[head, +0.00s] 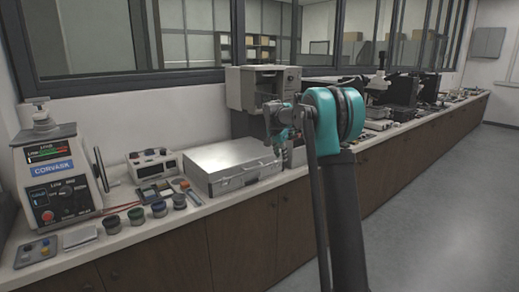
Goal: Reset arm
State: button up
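My arm rises from the lower right of the head view and bends at a teal joint in front of the bench. My gripper (280,147) is at the end of the arm, left of that joint. It appears over or in front of the bench, near the right end of the silver case (232,166). Its fingers are small and dark here, so I cannot tell whether they are open or shut, or whether they hold anything.
A mounting press (57,178) stands at the bench's left end. Several small jars (159,209) line the front edge. A control box (153,163) and a grey cabinet unit (262,88) stand behind. Microscope equipment (380,86) is farther right. The floor (450,200) at right is clear.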

jog(key=s+d+f+n, duration=0.2)
jog(key=s+f, duration=0.4)
jog(key=s, duration=1.1)
jog(key=s+d+f+n+y, duration=0.1)
jog(key=s+f+n, duration=0.3)
jog(key=s, duration=1.2)
jog(key=s+d+f+n+y, duration=0.1)
jog(key=s+f+n, duration=0.3)
jog(key=s, duration=1.3)
notch_tip(320, 180, down, 4)
jog(key=shift+s+d+f, duration=0.1)
jog(key=shift+s+d, duration=0.2)
jog(key=shift+d, duration=0.5)
